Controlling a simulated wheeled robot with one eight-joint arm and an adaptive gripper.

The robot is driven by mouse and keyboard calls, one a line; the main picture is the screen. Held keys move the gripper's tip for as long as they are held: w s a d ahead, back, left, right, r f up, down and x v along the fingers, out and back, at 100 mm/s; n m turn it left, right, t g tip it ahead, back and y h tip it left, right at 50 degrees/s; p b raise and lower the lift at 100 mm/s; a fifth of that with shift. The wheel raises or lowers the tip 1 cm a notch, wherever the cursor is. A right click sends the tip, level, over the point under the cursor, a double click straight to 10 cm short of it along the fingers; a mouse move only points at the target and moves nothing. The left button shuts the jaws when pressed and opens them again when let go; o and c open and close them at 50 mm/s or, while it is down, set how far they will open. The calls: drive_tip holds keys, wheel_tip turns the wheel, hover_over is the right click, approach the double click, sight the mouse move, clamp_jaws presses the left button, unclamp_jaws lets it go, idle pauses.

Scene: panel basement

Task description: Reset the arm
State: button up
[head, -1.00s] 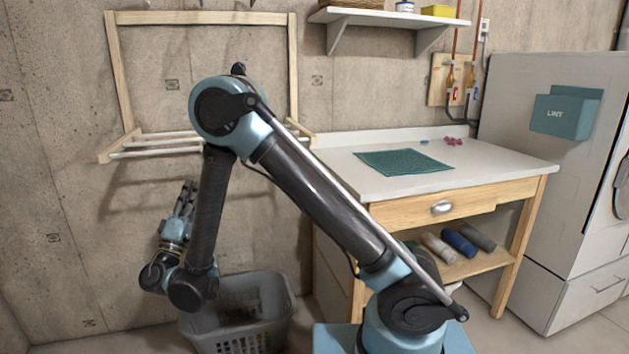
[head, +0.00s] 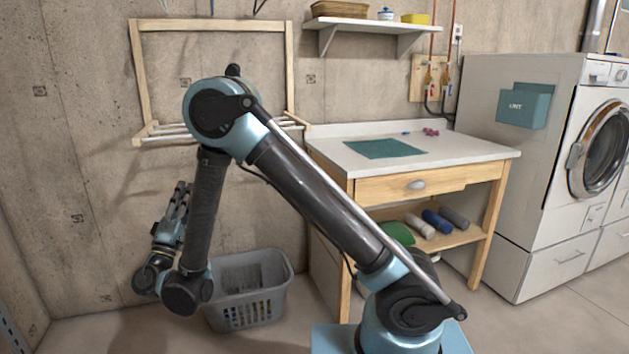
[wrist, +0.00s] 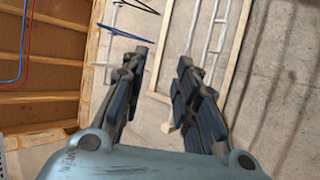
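My arm is folded, with its elbow high in the middle of the head view and its forearm hanging down. My gripper (head: 182,190) points upward at the left, in front of the concrete wall. In the wrist view my gripper (wrist: 163,58) shows two dark fingers with a clear gap between them and nothing held.
A wooden drying rack (head: 138,75) is on the wall behind my arm. A grey laundry basket (head: 270,270) stands on the floor beside my forearm. A white-topped workbench (head: 460,148) is at the right, with a washing machine (head: 540,215) beyond it.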

drive_tip(key=w+d+r+m+g+h, duration=0.15)
drive_tip(key=w+d+g, duration=0.25)
drive_tip(key=w+d, duration=0.45)
drive_tip(key=w+d+r+g+h, duration=0.2)
drive_tip(key=w+d+g, duration=0.1)
drive_tip(key=w+d, duration=0.55)
drive_tip(key=w+d+f+m+g+h, duration=0.2)
drive_tip(key=d+g, duration=0.5)
drive_tip(key=d, duration=1.5)
drive_tip(key=s+d+f+m+g+y, duration=0.25)
drive_tip(key=s+d, duration=0.25)
drive_tip(key=d, duration=0.3)
drive_tip(key=s+d+f+m+g+y, duration=0.1)
drive_tip(key=s+d+f+g, duration=0.3)
drive_tip(key=s+d, duration=0.3)
drive_tip(key=s+f+m+g+y, duration=0.1)
drive_tip(key=s+f+m+y, duration=0.1)
drive_tip(key=s, duration=0.6)
drive_tip(key=s+d+f+m+g+y, duration=0.1)
drive_tip(key=s+f+m+g+y, duration=0.1)
drive_tip(key=s+f+y, duration=0.3)
drive_tip(key=s+f, duration=0.2)
drive_tip(key=s, duration=0.1)
drive_tip(key=shift+s+d+m, duration=0.2)
drive_tip(key=shift+s+m, duration=0.1)
drive_tip(key=shift+s, duration=0.1)
